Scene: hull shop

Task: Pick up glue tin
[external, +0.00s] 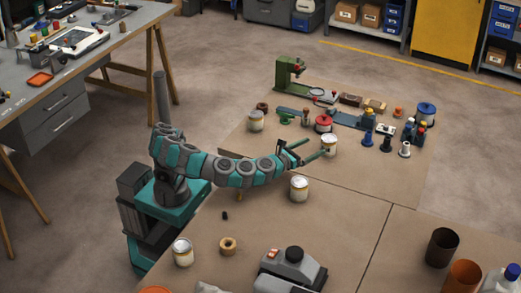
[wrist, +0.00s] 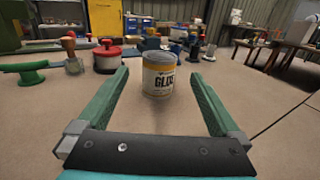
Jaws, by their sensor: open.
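The glue tin (wrist: 158,76) stands upright on the table, with a white and yellow label reading GLUE. In the wrist view it is just past the fingertips, centred between them. In the external view the same tin (external: 329,145) stands at the end of my arm. My gripper (wrist: 160,80) is open and empty, its two green fingers pointing at the tin from either side. In the external view my gripper (external: 312,149) is low over the table, close to the tin. I cannot tell there whether a finger touches it.
Behind the glue tin are a red-lidded pot (external: 323,123), dark blue pieces (external: 367,139) and a blue spool (external: 426,113). The table right of mid-table is bare.

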